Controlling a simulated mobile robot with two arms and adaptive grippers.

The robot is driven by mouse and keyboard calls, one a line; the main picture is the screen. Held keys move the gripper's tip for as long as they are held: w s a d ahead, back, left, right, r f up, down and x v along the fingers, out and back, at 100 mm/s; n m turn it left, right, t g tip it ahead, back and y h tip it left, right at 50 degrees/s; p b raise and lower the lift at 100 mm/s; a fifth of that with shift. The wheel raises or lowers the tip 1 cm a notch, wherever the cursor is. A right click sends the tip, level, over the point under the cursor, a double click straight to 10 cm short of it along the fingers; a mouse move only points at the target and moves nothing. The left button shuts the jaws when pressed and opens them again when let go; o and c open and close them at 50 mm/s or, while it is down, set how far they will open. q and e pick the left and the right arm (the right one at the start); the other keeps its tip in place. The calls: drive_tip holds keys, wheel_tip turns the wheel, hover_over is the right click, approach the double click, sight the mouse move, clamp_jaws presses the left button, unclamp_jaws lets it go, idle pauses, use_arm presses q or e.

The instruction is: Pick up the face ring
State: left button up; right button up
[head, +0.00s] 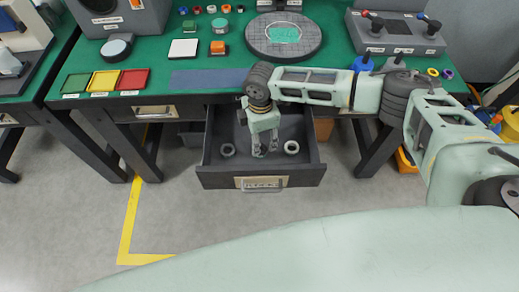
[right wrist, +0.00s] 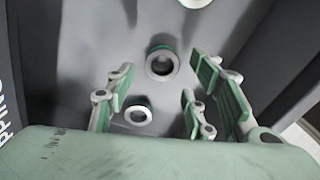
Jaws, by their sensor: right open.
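An open drawer (head: 222,174) under the green-topped bench holds several rings, and I cannot tell by sight which is the face ring. In the head view a darker ring (head: 228,149) lies left of my right gripper (head: 265,151) and a pale ring (head: 292,147) lies right of it. My right gripper points down into the drawer, open and empty. In the right wrist view one ring (right wrist: 162,63) lies ahead between the open fingers, a smaller-looking ring (right wrist: 138,115) lies nearer the left finger, and a third (right wrist: 194,2) is cut by the top edge. My left gripper is out of view.
The drawer walls stand close around my right gripper. On the bench above are a round grey plate (head: 283,52), a white square (head: 183,49), coloured trays (head: 104,81) and a control box (head: 397,34). Floor in front of the drawer is clear, with a yellow line (head: 131,215).

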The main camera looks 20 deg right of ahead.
wheel_tip(320, 180, down, 5)
drive_tip(key=shift+w+a+r, duration=0.1)
drive_tip(key=shift+a, duration=0.05)
drive_tip(key=c, duration=1.1)
